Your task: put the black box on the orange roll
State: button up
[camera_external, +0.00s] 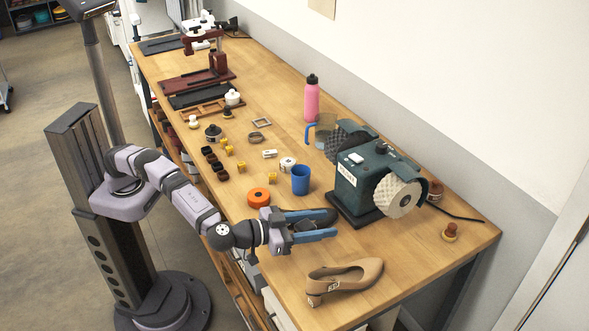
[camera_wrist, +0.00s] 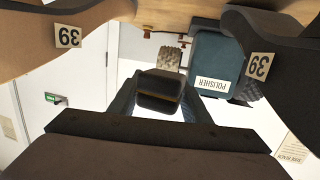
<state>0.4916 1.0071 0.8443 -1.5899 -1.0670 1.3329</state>
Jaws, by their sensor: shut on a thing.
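A black box (camera_wrist: 158,92) shows in the middle of the wrist view, between the fingers of my gripper (camera_external: 330,222). My gripper is shut on it, above the front part of the workbench. In the external view I cannot clearly tell the box from the dark shoe behind the fingers. The orange roll (camera_external: 258,198) lies flat on the bench, left of my gripper and apart from it. The roll does not show in the wrist view.
A dark shoe (camera_wrist: 287,40) and a tan shoe (camera_external: 345,280) lie beside my gripper. A blue cup (camera_external: 300,180) stands behind the roll, and a green polisher (camera_external: 362,183) is to the right. Several small dark pieces (camera_external: 212,159) lie farther left.

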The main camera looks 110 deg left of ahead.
jog(key=s+a+r+p, duration=0.1)
jog(key=a+r+p, duration=0.3)
jog(key=r, duration=0.3)
jog(key=s+a+r+n+g+y+p, duration=0.1)
jog(key=a+r+p, duration=0.4)
jog(key=r+p, duration=0.2)
jog(key=shift+r, duration=0.25)
jog(key=shift+n+g+y, duration=0.3)
jog(key=shift+y, duration=0.2)
jog(key=s+a+f+p, duration=0.1)
jog(key=s+a+p, duration=0.1)
jog(key=s+a, duration=0.1)
jog(key=s+a+f+p, duration=0.1)
jog(key=s+a, duration=0.1)
jog(key=shift+s+a+f+p, duration=0.1)
jog(key=shift+a+f+p, duration=0.1)
jog(key=shift+f+p, duration=0.15)
send_over(259, 198)
jog(key=r+x, duration=0.1)
jog(key=x, duration=0.4)
notch_tip(259, 198, down, 9)
jog(key=shift+s+a+f+n+g+y+p, duration=0.1)
jog(key=shift+s+a+n+g+y+p, duration=0.15)
jog(key=shift+s, duration=0.2)
jog(key=shift+s+a+f+n+g+y+p, duration=0.1)
jog(key=shift+s+a+n+g+y, duration=0.15)
jog(key=shift+s+n, duration=0.15)
jog(key=shift+f+p, duration=0.85)
jog(key=shift+f, duration=4.15)
jog(key=shift+f, duration=0.1)
